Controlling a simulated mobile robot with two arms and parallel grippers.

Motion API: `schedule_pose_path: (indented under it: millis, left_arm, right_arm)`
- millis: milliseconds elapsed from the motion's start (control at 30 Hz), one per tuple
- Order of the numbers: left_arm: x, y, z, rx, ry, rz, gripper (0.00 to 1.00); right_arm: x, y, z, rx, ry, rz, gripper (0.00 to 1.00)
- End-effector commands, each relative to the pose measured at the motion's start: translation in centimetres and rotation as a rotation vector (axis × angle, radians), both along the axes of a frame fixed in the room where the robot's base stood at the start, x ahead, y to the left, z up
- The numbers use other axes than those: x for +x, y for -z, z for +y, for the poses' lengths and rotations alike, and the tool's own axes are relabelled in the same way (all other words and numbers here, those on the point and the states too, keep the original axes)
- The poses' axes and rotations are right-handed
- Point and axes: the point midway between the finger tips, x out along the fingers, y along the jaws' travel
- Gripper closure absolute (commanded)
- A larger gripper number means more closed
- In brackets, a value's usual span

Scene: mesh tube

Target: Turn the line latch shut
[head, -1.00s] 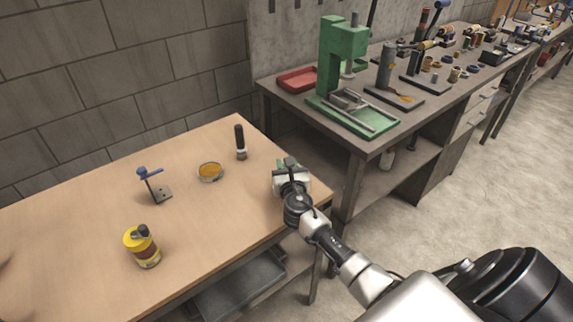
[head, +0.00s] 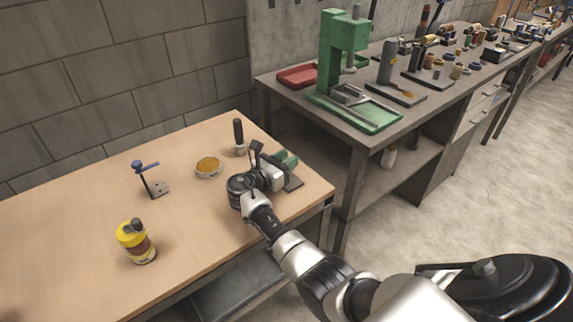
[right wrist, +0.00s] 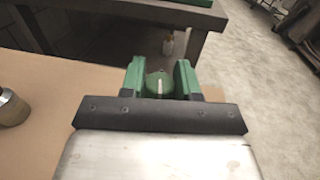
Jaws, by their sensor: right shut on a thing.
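A green round knob (right wrist: 160,84) with a pale line across it, which looks like the line latch, sits between my right gripper's green fingers (right wrist: 160,70) in the right wrist view. The fingers are closed against its two sides. In the head view my right gripper (head: 284,162) is low over the right end of the wooden table, pointing right. A dark base plate (head: 294,183) shows just under the fingers. My gripper hides most of the latch there, and its angle is hard to read. My left gripper is out of view.
A workbench with a green press (head: 340,50) stands behind to the right.

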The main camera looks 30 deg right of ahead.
Motion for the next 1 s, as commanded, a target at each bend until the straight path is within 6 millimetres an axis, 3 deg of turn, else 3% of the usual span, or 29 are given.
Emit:
schedule_pose_path:
  millis: [400, 933, 967, 1000]
  left_arm:
    - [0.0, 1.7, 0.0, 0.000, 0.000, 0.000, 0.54]
    - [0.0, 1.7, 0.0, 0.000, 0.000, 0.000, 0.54]
    - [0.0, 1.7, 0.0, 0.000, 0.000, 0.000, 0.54]
    - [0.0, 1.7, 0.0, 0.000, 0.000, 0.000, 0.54]
  right_arm:
    - [0.0, 0.1, 0.0, 0.000, 0.171, 0.000, 0.93]
    - [0.0, 0.0, 0.0, 0.001, 0.190, 0.000, 0.93]
    - [0.0, 0.0, 0.0, 0.001, 0.190, 0.000, 0.64]
    - [0.0, 0.0, 0.0, 0.001, 0.190, 0.000, 0.58]
